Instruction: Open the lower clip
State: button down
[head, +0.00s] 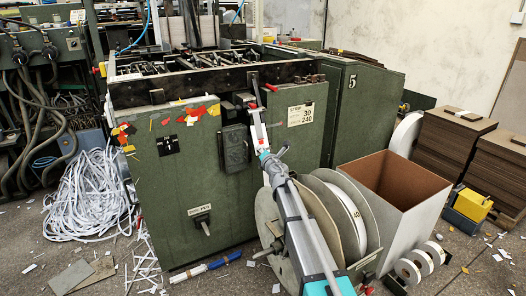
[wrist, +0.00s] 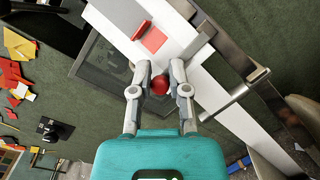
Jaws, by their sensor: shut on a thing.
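In the wrist view my gripper (wrist: 160,77) is shut on a round red knob (wrist: 159,86), with one grey finger on each side of it. I take the knob to be the lower clip's handle; the clip's own body is mostly hidden behind the fingers. A white strip (wrist: 245,118) runs diagonally behind it, with a second red piece (wrist: 142,29) and a flat red patch (wrist: 154,40) further up. In the head view my gripper (head: 264,153) is at the white strip (head: 258,127) on the green machine's front; the held knob is too small to make out there.
The green machine (head: 165,225) stands before me. A large reel (head: 345,215) and an open box (head: 415,215) stand close right of my arm. A metal bar (wrist: 223,104) crosses the strip right of my fingers. Tangled white strips (head: 88,195) lie on the floor at left.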

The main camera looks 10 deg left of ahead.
jog(key=shift+s+a, duration=0.1)
jog(key=shift+s, duration=0.15)
dwell(0.4)
jog(key=c, duration=0.6)
grip_release()
jog(key=shift+w, duration=0.1)
jog(key=v, duration=1.2)
